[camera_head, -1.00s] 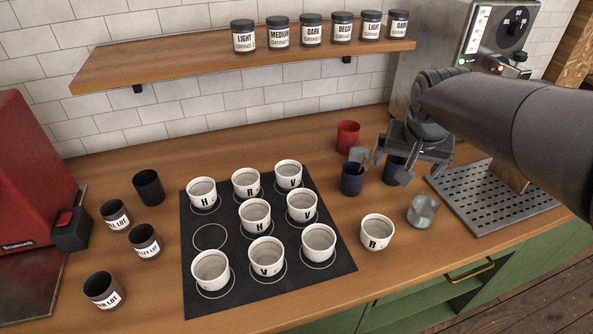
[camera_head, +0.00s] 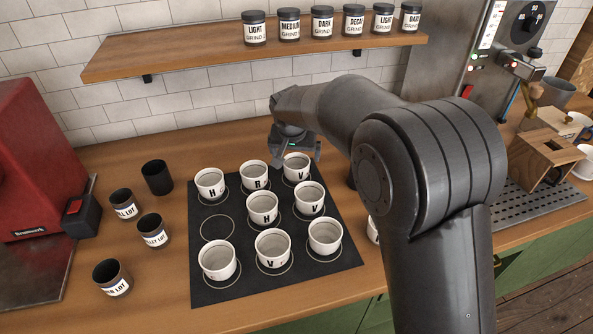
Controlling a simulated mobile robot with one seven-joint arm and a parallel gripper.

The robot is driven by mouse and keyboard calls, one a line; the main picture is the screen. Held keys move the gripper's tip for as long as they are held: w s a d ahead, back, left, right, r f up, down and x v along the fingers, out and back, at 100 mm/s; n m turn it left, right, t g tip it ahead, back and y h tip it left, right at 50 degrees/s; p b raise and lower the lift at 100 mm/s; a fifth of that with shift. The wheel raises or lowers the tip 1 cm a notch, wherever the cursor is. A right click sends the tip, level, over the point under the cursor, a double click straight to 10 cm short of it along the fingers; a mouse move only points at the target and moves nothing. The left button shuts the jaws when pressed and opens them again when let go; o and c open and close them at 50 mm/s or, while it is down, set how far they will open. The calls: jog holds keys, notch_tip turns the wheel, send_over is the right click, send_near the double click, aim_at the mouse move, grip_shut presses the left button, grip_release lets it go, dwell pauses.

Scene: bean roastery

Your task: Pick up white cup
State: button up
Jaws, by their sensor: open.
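Several white cups with dark letters stand upright on a black mat (camera_head: 205,284) with ringed spots. The back row has a white cup marked H (camera_head: 210,184), one marked R (camera_head: 255,176) and one marked V (camera_head: 297,169). Others include a white cup marked H (camera_head: 263,209) and one marked V (camera_head: 273,249). Another white cup (camera_head: 374,231) beside the mat is mostly hidden by my arm. My gripper (camera_head: 294,156) is open and empty, at the back right cup marked V; whether it touches that cup cannot be told.
Dark labelled cups (camera_head: 154,232) stand left of the mat, near a red machine (camera_head: 30,150). A wooden shelf (camera_head: 200,58) with labelled jars (camera_head: 289,26) hangs behind. My arm hides the counter to the right. One ringed spot (camera_head: 217,228) on the mat is empty.

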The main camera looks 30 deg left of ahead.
aim_at(297, 165)
jog(key=x, duration=0.8)
jog(key=shift+w+a+f, duration=0.15)
jog(key=shift+f, duration=0.15)
jog(key=c, duration=1.1)
jog(key=shift+c, duration=0.4)
jog(key=shift+r, duration=0.15)
